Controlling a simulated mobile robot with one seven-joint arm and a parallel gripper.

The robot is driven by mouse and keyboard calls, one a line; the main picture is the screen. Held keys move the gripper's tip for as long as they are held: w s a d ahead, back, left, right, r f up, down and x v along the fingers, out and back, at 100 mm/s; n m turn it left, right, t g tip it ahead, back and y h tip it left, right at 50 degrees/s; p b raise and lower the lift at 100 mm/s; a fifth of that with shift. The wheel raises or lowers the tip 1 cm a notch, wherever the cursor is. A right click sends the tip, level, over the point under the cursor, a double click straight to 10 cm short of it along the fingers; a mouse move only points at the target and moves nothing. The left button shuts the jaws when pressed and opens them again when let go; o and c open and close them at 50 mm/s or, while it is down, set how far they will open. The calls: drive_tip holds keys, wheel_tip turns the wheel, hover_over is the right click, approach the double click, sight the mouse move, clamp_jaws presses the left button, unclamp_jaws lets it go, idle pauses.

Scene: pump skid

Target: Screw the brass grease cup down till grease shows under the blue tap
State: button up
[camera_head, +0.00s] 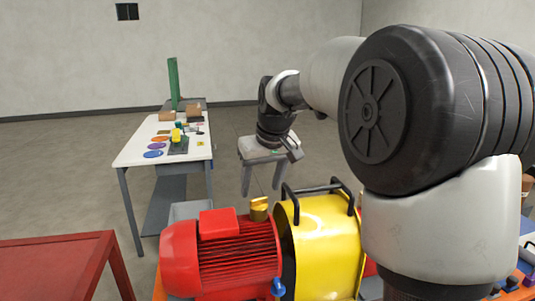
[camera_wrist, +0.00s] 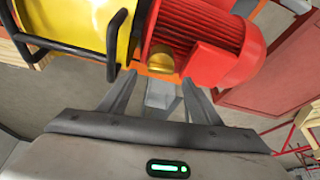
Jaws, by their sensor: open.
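The brass grease cup (camera_head: 259,208) stands on top of the pump skid between the red motor (camera_head: 220,255) and the yellow guard (camera_head: 325,245). It also shows in the wrist view (camera_wrist: 160,63), just beyond the fingertips.
Black handles (camera_head: 335,190) rise from the yellow guard close to my gripper. A grey bin (camera_head: 188,211) sits behind the motor. A red table (camera_head: 60,265) is at the left. A white workbench (camera_head: 135,150) with coloured discs stands farther back, with open floor around it.

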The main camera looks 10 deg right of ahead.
drive_tip(key=a+v, duration=0.1)
drive_tip(key=v, duration=1.3)
drive_tip(key=shift+d+p, duration=0.3)
drive_tip(key=shift+d, duration=0.15)
drive_tip(key=s+f, duration=0.4)
drive_tip(key=s, duration=0.4)
drive_tip(key=s+f+m+p, duration=0.1)
drive_tip(key=s+f, duration=0.4)
drive_tip(key=s, duration=0.3)
drive_tip(key=s+a+f+m+t, duration=0.1)
drive_tip(key=s+f, duration=0.3)
drive_tip(key=s, duration=0.4)
drive_tip(key=shift+s+f+h+p, duration=0.2)
drive_tip(key=shift+s+h+p, duration=0.1)
drive_tip(key=shift+h, duration=0.1)
drive_tip(key=shift+a, duration=0.1)
